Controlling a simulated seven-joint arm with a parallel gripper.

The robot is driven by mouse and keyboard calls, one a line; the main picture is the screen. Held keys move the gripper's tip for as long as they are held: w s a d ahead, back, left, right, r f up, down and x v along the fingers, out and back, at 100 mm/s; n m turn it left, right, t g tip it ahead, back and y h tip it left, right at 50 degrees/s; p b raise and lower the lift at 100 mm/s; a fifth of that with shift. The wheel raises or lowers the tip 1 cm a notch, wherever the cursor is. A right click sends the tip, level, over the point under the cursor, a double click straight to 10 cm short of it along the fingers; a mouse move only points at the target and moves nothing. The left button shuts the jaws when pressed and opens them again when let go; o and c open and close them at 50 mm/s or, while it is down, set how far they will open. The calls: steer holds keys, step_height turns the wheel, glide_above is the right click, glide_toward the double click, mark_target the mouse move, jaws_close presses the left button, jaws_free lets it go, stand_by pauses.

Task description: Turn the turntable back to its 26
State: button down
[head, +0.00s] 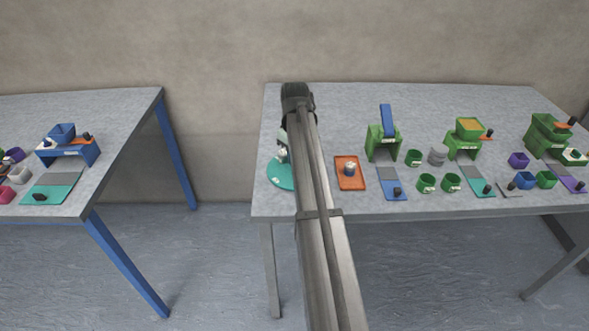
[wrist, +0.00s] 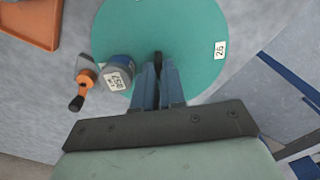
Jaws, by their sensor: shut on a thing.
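The turntable is a flat teal disc (wrist: 185,25) that fills the top middle of the wrist view. A white label reading 26 (wrist: 220,50) lies near its right edge. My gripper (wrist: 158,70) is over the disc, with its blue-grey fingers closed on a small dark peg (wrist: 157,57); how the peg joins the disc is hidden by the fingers. In the head view the turntable (head: 279,175) shows at the left end of the right table, partly covered by my arm. My fingertips are not clear there.
A labelled grey-blue jar (wrist: 118,73) overlaps the disc's left edge, close to my fingers. An orange piece with a black knob (wrist: 86,80) is beside it. An orange tray (head: 350,173) stands right of the turntable, then a blue-grey pad (head: 392,185) and several green stands and cups.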

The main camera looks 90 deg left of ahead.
steer(key=shift+w, duration=0.1)
stand_by(0.3)
steer(key=n, duration=0.4)
steer(key=shift+n, duration=0.4)
steer(key=n, duration=0.4)
stand_by(0.3)
steer(key=c, duration=1.4)
jaws_free()
